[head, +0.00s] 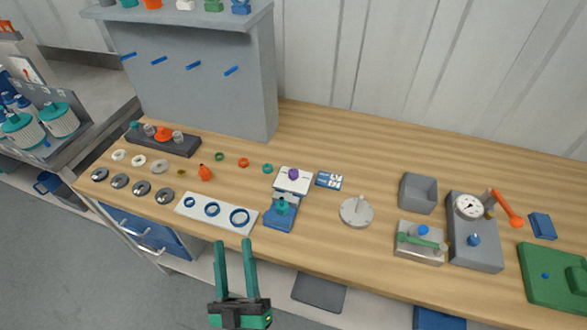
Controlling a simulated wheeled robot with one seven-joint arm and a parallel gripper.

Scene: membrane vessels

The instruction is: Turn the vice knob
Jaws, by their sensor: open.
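My gripper (233,245) is at the bottom of the head view, in front of the bench's near edge. Its two green fingers are apart, with nothing between them. A small blue fixture (279,224) with a teal knob (282,206) stands near the bench's front edge, up and right of my fingertips. A white block (305,184) with a purple knob (293,174) adjoins it behind. Farther right, a grey block (408,253) carries a green bar (414,239) and a blue knob (423,230). I cannot tell for certain which is the vice knob. My gripper touches none of them.
A white plate with blue rings (182,212) lies left of the blue fixture. A round grey disc (356,224), an open grey box (433,208) and a gauge unit (484,255) stand to the right. The wooden bench (350,150) is clear at the back.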

